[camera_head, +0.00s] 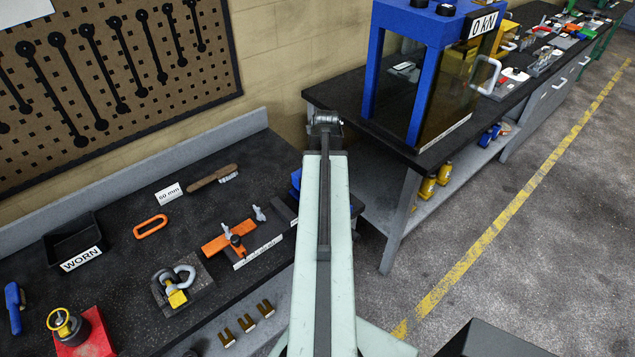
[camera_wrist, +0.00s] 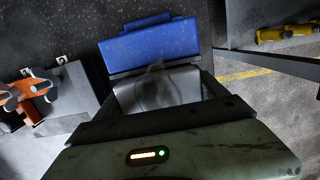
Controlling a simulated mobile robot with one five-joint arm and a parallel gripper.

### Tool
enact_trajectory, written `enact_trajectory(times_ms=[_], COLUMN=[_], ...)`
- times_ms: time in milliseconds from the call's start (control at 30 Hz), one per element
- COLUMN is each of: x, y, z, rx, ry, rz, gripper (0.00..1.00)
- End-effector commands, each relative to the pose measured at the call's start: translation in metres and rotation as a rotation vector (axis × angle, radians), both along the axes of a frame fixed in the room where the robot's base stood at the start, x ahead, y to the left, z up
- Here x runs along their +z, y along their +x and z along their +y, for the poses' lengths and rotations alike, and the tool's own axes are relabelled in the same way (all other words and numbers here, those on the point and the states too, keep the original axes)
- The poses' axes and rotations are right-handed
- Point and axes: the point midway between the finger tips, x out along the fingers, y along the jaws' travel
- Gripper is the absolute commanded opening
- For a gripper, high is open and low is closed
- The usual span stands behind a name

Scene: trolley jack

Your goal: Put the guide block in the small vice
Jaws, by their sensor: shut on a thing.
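In the wrist view my gripper (camera_wrist: 160,100) is shut on a grey metal block (camera_wrist: 150,88), which I take to be the guide block. Its lower part is hidden by the dark bar of my gripper. A blue body (camera_wrist: 158,42), apparently the small vice, lies just beyond the block. I cannot tell whether the block is in its jaws or only beside or above it. In the head view a small blue part (camera_head: 296,181) shows at the bench's right end, left of my arm. My arm hides the gripper and block there.
An orange clamp fixture (camera_head: 228,238) stands left of my arm on the dark bench (camera_head: 120,215). A shackle on a block (camera_head: 178,284), an orange link (camera_head: 150,226) and a tray marked WORN (camera_head: 75,245) lie farther left. A blue press frame (camera_head: 425,22) stands on the right bench.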

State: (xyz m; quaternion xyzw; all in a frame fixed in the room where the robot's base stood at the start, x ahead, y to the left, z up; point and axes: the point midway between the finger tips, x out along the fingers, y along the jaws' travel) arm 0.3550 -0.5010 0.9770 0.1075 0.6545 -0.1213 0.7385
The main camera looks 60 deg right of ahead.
Motion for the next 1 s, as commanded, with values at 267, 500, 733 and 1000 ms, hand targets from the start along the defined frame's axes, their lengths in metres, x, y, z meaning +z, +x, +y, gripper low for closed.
enact_trajectory(times_ms=[267, 500, 733, 1000], x=[-0.001, 0.010, 0.052, 0.111], y=[0.000, 0.000, -0.004, -0.011], z=[0.000, 0.001, 0.002, 0.005], rx=[0.001, 0.001, 0.001, 0.001], ry=[0.000, 0.000, 0.000, 0.000], rz=[0.000, 0.000, 0.000, 0.000], gripper=[1.00, 1.00, 1.00, 1.00])
